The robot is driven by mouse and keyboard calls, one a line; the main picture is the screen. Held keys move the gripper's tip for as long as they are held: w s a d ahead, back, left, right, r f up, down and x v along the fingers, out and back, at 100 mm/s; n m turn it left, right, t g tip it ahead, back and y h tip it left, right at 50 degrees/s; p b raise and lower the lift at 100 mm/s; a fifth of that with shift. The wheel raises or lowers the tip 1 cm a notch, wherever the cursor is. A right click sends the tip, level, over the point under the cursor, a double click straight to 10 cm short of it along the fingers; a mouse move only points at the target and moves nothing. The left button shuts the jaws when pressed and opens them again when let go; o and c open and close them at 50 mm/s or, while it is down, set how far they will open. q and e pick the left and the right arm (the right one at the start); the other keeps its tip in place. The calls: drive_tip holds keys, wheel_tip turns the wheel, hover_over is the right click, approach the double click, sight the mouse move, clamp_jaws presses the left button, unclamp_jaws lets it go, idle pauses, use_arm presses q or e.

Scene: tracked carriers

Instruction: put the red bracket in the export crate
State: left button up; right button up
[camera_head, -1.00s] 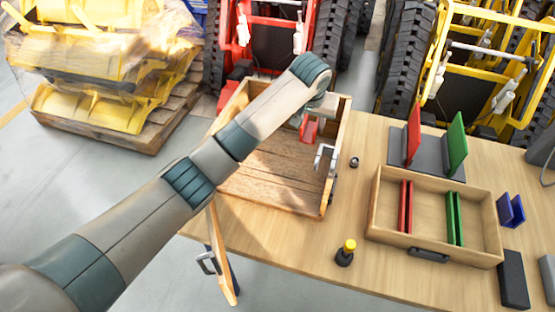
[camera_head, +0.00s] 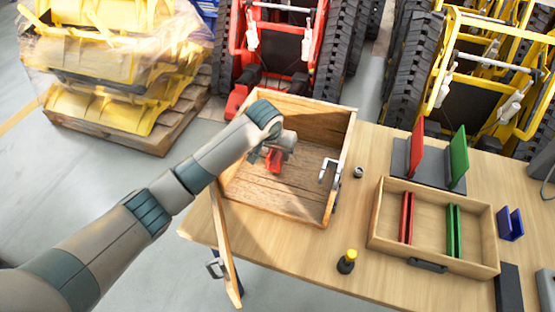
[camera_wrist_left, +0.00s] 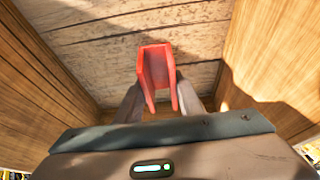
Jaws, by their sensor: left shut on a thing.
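My left gripper (camera_head: 273,152) is shut on the red bracket (camera_head: 273,163), inside the outline of the open wooden crate (camera_head: 333,188), left of its middle. The left wrist view shows the red, U-shaped bracket (camera_wrist_left: 155,72) between my fingers, with the crate's plank floor beyond it and wooden walls on both sides. I cannot tell whether the bracket touches the floor. A wooden flap (camera_head: 226,245) with a metal latch hangs at the crate's front left. My right gripper is not in view.
A metal clamp-like fitting (camera_head: 327,170) sits at the crate's right wall. To the right are a shallow tray (camera_head: 372,230) with red and green brackets, upright red (camera_head: 416,142) and green (camera_head: 459,155) plates, a blue bracket (camera_head: 511,224) and a yellow-topped button (camera_head: 347,262).

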use_arm(q)
drive_tip(key=shift+f, duration=0.4)
wheel_tip(320, 180, down, 2)
drive_tip(key=shift+f+p, duration=0.1)
drive_tip(key=shift+p, duration=0.5)
drive_tip(key=shift+f, duration=0.45)
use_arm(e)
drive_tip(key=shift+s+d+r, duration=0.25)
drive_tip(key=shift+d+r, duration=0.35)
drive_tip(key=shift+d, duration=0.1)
use_arm(q)
drive_tip(key=shift+f, duration=0.1)
drive_tip(key=o, duration=1.3)
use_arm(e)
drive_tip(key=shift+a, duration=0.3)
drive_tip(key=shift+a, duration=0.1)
